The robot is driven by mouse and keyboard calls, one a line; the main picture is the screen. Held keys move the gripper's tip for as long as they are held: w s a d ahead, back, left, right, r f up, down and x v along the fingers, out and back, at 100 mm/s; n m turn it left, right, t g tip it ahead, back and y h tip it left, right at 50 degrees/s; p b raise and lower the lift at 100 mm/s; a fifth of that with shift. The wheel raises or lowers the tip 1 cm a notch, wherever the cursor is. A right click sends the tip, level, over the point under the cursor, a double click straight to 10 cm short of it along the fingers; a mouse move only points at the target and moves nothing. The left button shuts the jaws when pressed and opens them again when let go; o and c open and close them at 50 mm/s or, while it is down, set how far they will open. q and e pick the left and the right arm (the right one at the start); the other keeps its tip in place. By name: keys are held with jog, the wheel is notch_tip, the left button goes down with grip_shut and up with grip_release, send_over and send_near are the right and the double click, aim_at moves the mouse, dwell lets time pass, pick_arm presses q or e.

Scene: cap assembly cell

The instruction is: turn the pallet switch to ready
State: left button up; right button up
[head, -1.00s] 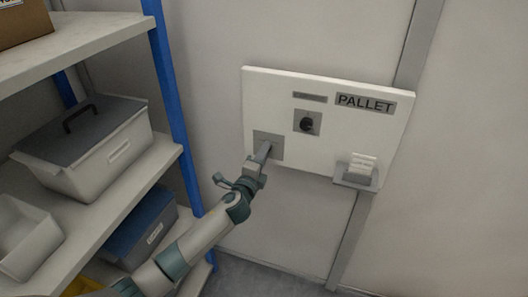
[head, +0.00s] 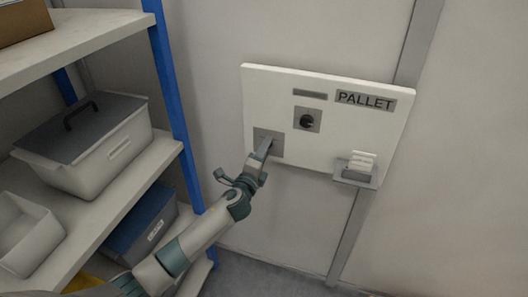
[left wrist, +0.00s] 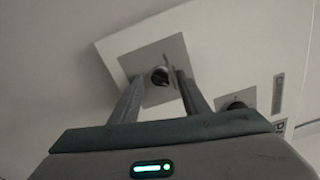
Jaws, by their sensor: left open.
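A white panel with a PALLET label (head: 365,101) hangs on the wall. A black round knob (head: 307,121) sits on a grey plate in its middle; it shows at the lower right in the left wrist view (left wrist: 237,106). A larger grey plate (head: 263,135) is at the panel's left. In the left wrist view this plate (left wrist: 135,61) bears a small dark knob (left wrist: 160,75). My left gripper (head: 267,146) is open in front of that plate, with its fingers on either side of the small knob. I cannot tell whether they touch it. My right gripper is out of view.
A holder (head: 357,172) with white cards sticks out at the panel's lower right. A shelf with a blue post (head: 172,95) stands to the left, bearing a lidded grey bin (head: 90,160), a white tray and a blue box (head: 140,222). The wall right of the panel is bare.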

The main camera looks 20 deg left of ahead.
pick_arm(q)
jog(key=shift+s, duration=0.15)
jog(key=s+b, duration=0.4)
jog(key=s, duration=1.3)
jog(key=shift+a, duration=0.3)
